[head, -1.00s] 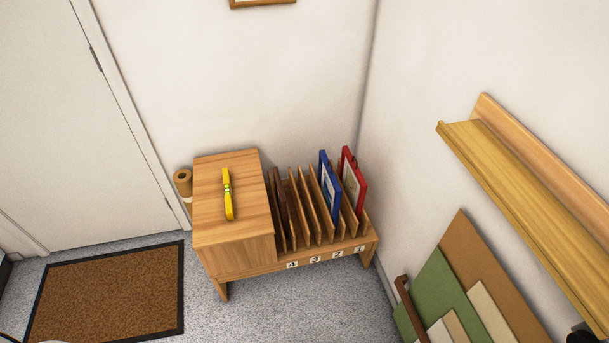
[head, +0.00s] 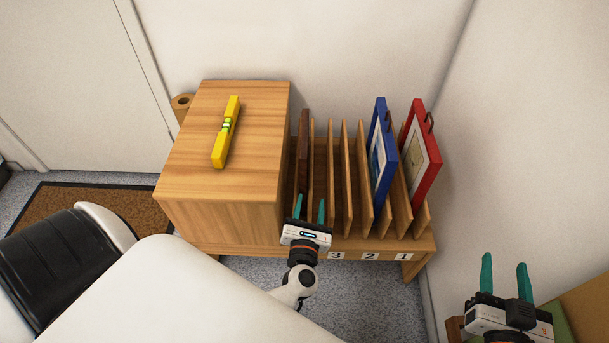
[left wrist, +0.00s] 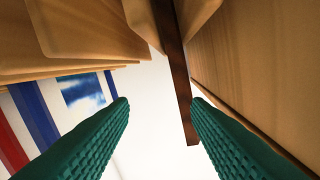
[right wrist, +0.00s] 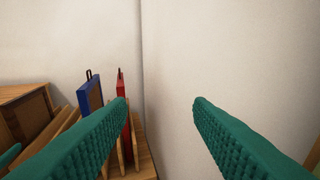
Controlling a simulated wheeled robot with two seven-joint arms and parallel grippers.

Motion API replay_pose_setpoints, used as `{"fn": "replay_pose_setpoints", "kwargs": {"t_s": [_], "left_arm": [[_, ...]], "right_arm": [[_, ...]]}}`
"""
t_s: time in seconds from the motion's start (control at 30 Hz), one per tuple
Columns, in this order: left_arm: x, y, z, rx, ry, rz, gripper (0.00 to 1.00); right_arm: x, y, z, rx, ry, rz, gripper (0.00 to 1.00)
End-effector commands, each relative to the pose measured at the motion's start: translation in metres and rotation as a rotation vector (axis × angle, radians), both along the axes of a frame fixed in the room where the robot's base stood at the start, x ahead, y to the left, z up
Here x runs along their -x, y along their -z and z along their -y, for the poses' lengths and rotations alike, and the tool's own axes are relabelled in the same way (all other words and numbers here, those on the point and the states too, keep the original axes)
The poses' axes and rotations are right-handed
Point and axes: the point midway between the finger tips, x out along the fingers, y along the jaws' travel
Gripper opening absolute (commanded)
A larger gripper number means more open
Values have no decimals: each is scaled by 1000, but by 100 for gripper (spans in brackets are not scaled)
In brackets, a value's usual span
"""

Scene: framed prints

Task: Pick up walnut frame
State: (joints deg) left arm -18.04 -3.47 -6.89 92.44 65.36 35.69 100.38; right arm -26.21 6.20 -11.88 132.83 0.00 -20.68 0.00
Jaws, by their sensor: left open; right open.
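The walnut frame (head: 303,148) is a thin dark brown frame standing edge-on in the leftmost slot of the wooden rack, beside the cabinet block. My left gripper (head: 309,209) is open and empty at the front of that slot, just short of the frame's near edge. In the left wrist view the dark frame (left wrist: 176,75) runs between the two teal fingers, nearer the right one, with no clear contact. My right gripper (head: 505,275) is open and empty at the lower right, away from the rack.
A blue frame (head: 381,150) and a red frame (head: 420,155) stand in the rack's right slots. Thin wooden dividers (head: 346,170) separate the slots. A yellow level (head: 226,132) lies on the cabinet top (head: 262,110). The wall is close on the right.

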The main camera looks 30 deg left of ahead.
Motion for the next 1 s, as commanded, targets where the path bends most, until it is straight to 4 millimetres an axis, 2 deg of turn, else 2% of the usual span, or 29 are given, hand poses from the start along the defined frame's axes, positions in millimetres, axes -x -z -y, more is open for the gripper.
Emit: {"fn": "replay_pose_setpoints", "kwargs": {"t_s": [0.03,0.2,0.5,0.77,1.0], "left_arm": [[0,7,-5,68,-33,50,44],[-3,-1,-17,191,-89,139,44],[-45,-3,-43,197,-91,143,44],[-61,-3,-56,195,-91,141,44],[-88,-3,-79,195,-91,141,44]], "right_arm": [[4,-3,1,-9,-1,39,47],[12,-29,2,-26,-2,105,47],[12,-46,-1,-51,-8,198,47],[12,-54,-2,-63,-11,246,47],[15,-69,-3,-91,-17,347,47]]}}
